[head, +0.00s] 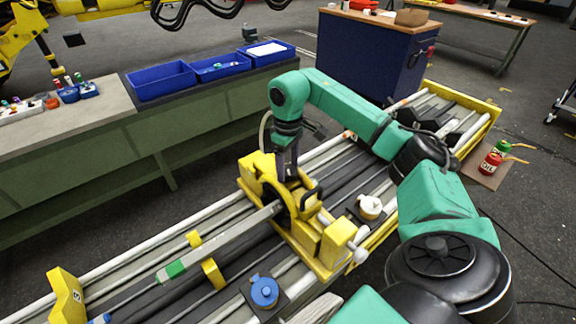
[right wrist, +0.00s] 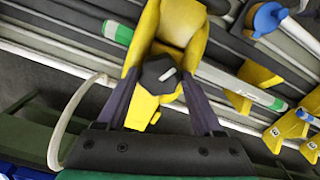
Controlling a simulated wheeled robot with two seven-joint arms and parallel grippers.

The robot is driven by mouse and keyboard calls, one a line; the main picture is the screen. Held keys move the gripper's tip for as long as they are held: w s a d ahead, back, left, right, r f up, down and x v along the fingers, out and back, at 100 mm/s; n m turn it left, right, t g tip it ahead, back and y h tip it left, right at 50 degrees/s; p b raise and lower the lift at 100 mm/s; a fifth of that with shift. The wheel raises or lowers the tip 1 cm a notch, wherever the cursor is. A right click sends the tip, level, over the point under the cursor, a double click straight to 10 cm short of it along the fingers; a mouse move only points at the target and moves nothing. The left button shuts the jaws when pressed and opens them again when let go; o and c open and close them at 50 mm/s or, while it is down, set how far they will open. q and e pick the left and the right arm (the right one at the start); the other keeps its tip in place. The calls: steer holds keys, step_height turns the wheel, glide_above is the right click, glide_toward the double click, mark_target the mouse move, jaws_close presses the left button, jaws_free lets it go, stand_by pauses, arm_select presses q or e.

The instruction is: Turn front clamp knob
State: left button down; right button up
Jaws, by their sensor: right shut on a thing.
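The yellow clamp (head: 322,238) stands across the long rail bed in the middle of the head view. Its dark, many-sided knob (right wrist: 161,74) has a white mark on top and shows in the right wrist view. My right gripper (head: 287,175) reaches down from above onto the clamp's far side. In the right wrist view its two dark fingers lie on either side of the knob, shut on it. The knob is mostly hidden by the gripper in the head view. My left gripper is not in view.
A long bar with a green band (head: 172,270) runs through the clamp. A blue round cap (head: 264,291) and a white knob (head: 370,206) sit on the near side. Blue bins (head: 160,82) stand on the bench behind. Red and green bottles (head: 491,163) stand at the right.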

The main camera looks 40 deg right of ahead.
mark_target(288, 169)
steer(key=shift+w+r, duration=0.1)
steer(key=o, duration=1.4)
steer(key=shift+c, duration=0.2)
steer(key=shift+r, duration=0.2)
step_height(288, 169, up, 6)
steer(key=shift+r+b, duration=0.2)
steer(key=shift+b, duration=0.45)
step_height(288, 169, up, 8)
steer(key=p, duration=0.4)
steer(key=shift+f, duration=0.15)
